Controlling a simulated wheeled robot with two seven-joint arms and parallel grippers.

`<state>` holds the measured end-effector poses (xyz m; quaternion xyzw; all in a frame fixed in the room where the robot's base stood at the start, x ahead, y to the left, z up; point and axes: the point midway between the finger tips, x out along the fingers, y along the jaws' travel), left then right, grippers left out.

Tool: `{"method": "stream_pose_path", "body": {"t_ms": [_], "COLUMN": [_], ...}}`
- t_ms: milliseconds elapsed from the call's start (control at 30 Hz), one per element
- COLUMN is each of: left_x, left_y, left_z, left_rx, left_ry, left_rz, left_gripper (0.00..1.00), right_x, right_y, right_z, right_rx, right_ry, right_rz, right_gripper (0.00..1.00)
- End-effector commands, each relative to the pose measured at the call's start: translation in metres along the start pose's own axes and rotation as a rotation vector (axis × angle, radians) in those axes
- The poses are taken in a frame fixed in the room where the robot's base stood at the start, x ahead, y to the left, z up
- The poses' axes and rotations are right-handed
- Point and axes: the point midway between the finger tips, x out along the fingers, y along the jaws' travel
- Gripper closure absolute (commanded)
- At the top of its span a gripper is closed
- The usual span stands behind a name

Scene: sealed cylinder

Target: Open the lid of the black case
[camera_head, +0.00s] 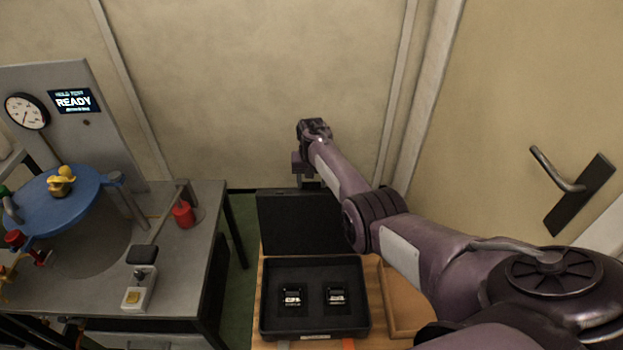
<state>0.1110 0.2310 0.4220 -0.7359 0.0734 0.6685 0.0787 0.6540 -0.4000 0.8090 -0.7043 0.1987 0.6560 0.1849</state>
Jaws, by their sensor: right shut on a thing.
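The black case (268,322) sits on a wooden surface in the lower middle of the head view. Its lid (290,225) stands raised at the far side, with its inner face toward me. Two small dark devices with light labels sit in the case's foam, one on the left (290,297) and one on the right (337,296). My right gripper (306,182) is at the top edge of the lid, shut on it. The fingertips are small and partly hidden by the lid, and my arm covers the lid's right side. My left gripper is not in view.
A grey bench (190,250) on the left holds a blue round cover (62,200), a gauge panel reading READY (73,101) and a red object (183,214). A wooden tray (400,300) lies right of the case. A door with a handle (557,170) is at right.

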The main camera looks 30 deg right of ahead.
Motion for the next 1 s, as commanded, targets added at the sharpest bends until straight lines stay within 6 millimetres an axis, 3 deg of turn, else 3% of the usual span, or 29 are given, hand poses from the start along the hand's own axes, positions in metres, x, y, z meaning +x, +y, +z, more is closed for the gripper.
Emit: {"method": "stream_pose_path", "body": {"t_ms": [333,367,500,800,1000], "left_x": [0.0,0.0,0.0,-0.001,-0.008], "left_y": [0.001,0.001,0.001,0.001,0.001], "left_z": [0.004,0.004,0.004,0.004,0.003], "left_rx": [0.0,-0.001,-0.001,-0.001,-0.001], "left_ry": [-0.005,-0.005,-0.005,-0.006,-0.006], "left_rz": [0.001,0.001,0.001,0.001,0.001], "left_gripper": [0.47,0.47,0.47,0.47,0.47], "right_x": [-0.003,-0.003,-0.002,-0.003,-0.025], "right_y": [0.0,0.0,0.0,0.0,0.0], "right_z": [-0.003,-0.003,-0.002,-0.001,-0.002], "right_rx": [0.0,0.0,0.0,0.0,0.001], "right_ry": [0.009,0.009,0.007,0.004,0.006], "right_rz": [-0.002,-0.002,-0.001,-0.001,0.0], "right_gripper": [0.87,0.42,0.24,0.24,0.24]}}
